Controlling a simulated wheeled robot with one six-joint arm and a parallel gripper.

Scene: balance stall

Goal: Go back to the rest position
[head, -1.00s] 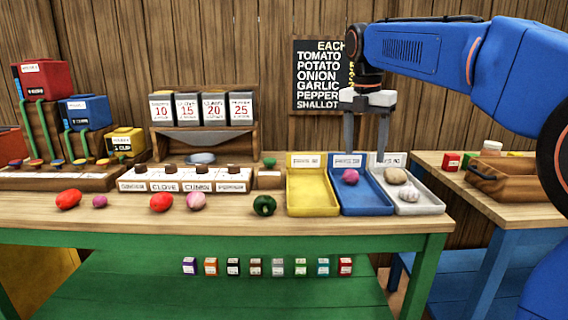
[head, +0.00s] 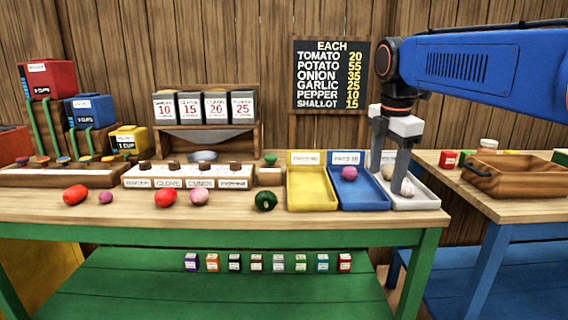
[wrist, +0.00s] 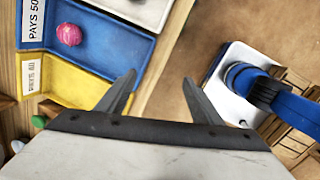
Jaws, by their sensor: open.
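My gripper (head: 391,167) is in front of the white tray (head: 428,200) in the head view, with its jaws apart and nothing between them. In the wrist view my gripper (wrist: 160,85) shows two spread fingers over the wooden table edge. The white tray holds a tan potato-like item (head: 388,172) and a pale garlic-like bulb (head: 408,188), both partly hidden by the fingers. The blue tray (head: 362,202) holds a pink onion-like ball (head: 349,173). The yellow tray (head: 312,198) is empty.
Red vegetables (head: 75,194), pink ones (head: 199,196) and a green pepper (head: 265,200) lie along the table front. A price board (head: 330,75) hangs behind. A wooden crate (head: 510,178) sits on the right table. Small boxes (head: 256,262) line the lower shelf.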

